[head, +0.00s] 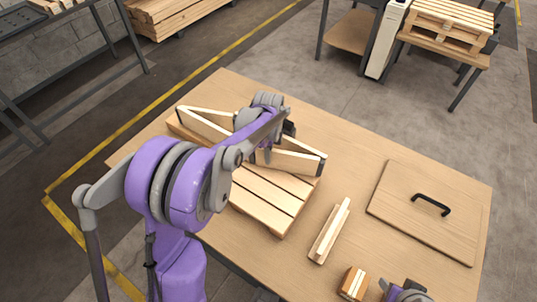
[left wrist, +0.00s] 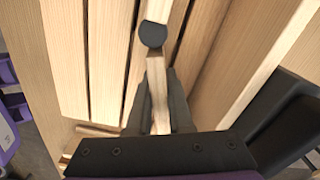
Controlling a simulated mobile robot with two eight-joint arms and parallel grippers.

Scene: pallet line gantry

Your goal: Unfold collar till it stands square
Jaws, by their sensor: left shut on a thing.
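The collar (head: 295,161) is a frame of pale wooden boards with dark corner hinges, on the slatted pallet (head: 262,208). It looks partly folded, a narrow slanted shape rather than a square; my left arm covers its middle. My left gripper (head: 268,154) is over the collar's near side. In the left wrist view its fingers (left wrist: 159,112) are shut on a collar board (left wrist: 158,72), just below a round dark hinge (left wrist: 152,34). My right gripper (head: 405,293) is at the bottom right edge, mostly cut off; its fingers cannot be made out.
On the wooden table (head: 345,175) lie a flat board with a black handle (head: 430,205), a narrow wooden piece (head: 330,231) and a small banded block (head: 354,283). Another stand holds small pallets (head: 450,25) behind.

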